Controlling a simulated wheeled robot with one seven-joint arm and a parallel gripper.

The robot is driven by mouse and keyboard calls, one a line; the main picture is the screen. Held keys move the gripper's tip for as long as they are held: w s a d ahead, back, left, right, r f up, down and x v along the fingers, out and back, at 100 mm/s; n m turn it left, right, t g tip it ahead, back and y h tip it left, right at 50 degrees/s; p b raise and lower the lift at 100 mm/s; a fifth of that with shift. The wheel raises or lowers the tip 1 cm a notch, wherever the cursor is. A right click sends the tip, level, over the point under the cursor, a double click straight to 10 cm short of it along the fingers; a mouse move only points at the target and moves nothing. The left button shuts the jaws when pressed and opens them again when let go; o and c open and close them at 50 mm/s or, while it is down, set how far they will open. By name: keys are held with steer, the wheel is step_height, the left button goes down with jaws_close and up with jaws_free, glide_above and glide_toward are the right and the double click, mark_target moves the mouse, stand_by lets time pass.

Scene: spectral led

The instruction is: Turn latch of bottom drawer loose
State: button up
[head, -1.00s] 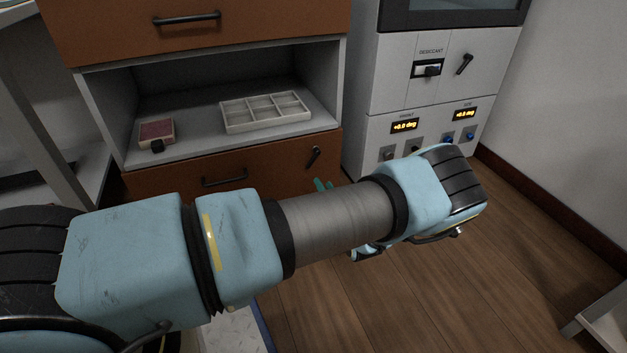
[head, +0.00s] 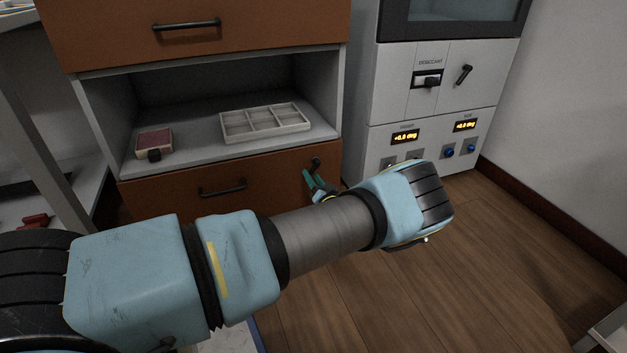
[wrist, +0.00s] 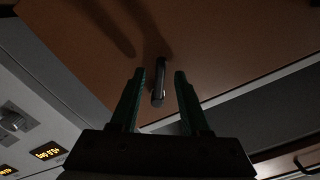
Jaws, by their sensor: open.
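The bottom drawer (head: 265,180) has a brown front with a dark bar handle (head: 222,188). It looks shut. Its small dark latch (head: 316,163) sits near the front's upper right corner and is tilted slightly. In the wrist view the latch (wrist: 158,82) lies between and just ahead of the green fingertips of my gripper (wrist: 160,75). My gripper is open, with a finger on either side of the latch and nothing held. In the head view my gripper (head: 314,182) is just below the latch, partly hidden by my arm. I cannot tell if a finger touches it.
An open shelf above the drawer holds a white divided tray (head: 265,122) and a small red-topped box (head: 155,144). A grey cabinet (head: 440,85) with displays and knobs stands close on the right. A table leg (head: 45,150) is at left. The wooden floor (head: 480,260) at right is clear.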

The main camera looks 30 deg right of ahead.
jaws_close()
steer(key=shift+d, duration=0.1)
stand_by(0.7)
steer(key=d+n, duration=0.1)
steer(key=n, duration=0.2)
steer(key=d+n+b, duration=0.1)
steer(key=n, duration=0.3)
steer(key=d+n+b, duration=0.1)
steer(key=n, duration=0.3)
steer(key=shift+s+d+f, duration=0.2)
steer(key=shift+d, duration=0.15)
steer(key=shift+d+r+n, duration=0.15)
steer(key=shift+d+n, duration=0.1)
steer(key=shift+n, duration=0.45)
steer(key=shift+d+r+n, duration=0.1)
steer(key=shift+d+n, duration=0.15)
steer(key=shift+n, duration=0.45)
